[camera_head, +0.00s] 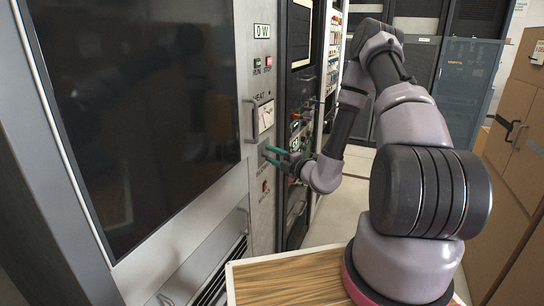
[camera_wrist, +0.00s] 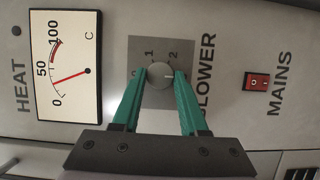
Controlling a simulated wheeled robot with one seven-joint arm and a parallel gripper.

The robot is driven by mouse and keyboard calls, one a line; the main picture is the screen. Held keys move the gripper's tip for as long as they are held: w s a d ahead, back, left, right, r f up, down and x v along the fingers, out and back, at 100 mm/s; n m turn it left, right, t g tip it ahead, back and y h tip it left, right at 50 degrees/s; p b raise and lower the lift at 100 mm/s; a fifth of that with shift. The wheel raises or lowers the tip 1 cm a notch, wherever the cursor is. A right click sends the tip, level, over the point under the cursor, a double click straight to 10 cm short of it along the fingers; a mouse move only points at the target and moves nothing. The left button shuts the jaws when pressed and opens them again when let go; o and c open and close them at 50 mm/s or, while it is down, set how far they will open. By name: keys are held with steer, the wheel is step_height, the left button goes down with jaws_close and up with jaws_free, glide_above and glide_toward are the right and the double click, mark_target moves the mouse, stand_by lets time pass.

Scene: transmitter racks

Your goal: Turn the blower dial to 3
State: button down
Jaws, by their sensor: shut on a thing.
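The blower dial (camera_wrist: 160,73) is a small round grey knob on a darker square plate (camera_wrist: 150,44), beside the word BLOWER. The figures 1 and 2 show above it in the wrist view; a figure by the left fingertip is mostly covered, and the spot by the right fingertip is hidden. A faint light mark on the knob seems to point right, toward the right fingertip. My gripper (camera_wrist: 160,76) has green fingers, one on each side of the knob, shut on it. In the head view my gripper (camera_head: 268,156) reaches the rack panel, and the dial is hidden.
A HEAT meter (camera_wrist: 66,66) with a red needle is left of the dial; it also shows in the head view (camera_head: 266,117), with a handle beside it. A red MAINS switch (camera_wrist: 257,81) is to the right.

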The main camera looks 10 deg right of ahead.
steer(key=shift+c, duration=2.2)
jaws_free()
steer(key=v, duration=1)
steer(key=shift+s+d, duration=0.25)
steer(key=shift+s, duration=0.05)
